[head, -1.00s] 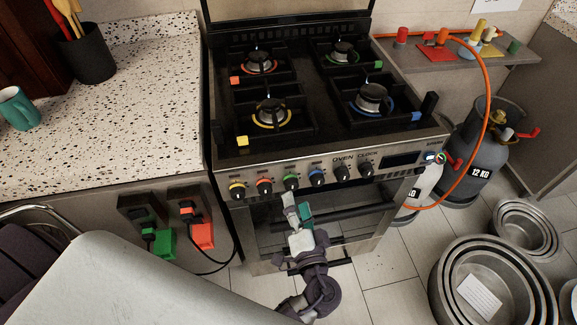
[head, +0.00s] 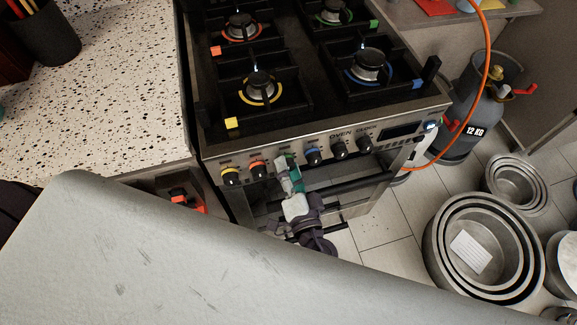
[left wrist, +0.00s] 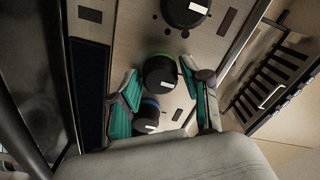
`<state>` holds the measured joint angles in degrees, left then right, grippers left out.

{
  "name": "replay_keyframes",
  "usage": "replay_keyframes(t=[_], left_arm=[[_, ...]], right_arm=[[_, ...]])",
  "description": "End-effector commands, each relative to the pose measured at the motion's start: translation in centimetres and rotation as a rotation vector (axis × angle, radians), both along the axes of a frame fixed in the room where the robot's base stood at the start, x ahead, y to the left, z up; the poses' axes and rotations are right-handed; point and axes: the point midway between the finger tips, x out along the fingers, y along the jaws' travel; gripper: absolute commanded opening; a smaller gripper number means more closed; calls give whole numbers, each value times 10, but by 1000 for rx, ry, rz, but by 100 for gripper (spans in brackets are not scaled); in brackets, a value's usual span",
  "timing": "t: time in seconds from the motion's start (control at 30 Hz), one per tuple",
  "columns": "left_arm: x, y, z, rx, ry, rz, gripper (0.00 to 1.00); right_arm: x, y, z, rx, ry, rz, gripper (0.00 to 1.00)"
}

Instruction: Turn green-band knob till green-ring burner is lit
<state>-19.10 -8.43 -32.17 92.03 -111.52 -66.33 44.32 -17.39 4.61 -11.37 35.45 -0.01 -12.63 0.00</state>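The green-band knob (left wrist: 160,75) is a black knob on the cooker's front panel, showing in the left wrist view between the teal-padded fingers of my left gripper (left wrist: 165,82). The fingers are open, one on each side of the knob, with a small gap apparent. In the head view my left gripper (head: 289,174) is at the panel and hides most of that knob. The green-ring burner (head: 332,14) is at the back right of the hob, cut by the top edge; I see no flame on it. My right gripper is not in view.
The yellow knob (head: 231,175) and red knob (head: 258,169) are left of my gripper, the blue knob (head: 313,155) close on its right. The oven handle (head: 350,185) runs below. A gas cylinder (head: 467,110) and nested pots (head: 480,250) stand to the right.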

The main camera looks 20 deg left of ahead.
Motion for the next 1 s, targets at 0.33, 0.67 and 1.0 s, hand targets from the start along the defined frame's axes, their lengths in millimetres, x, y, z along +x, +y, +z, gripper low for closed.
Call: replay_keyframes(t=[0.33,0.67,1.0], left_arm=[[0,0,0,2,1,0,4],[0,0,0,87,59,-1,4],[1,0,1,327,219,0,4]], right_arm=[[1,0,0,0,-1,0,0],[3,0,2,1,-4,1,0],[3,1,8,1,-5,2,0]])
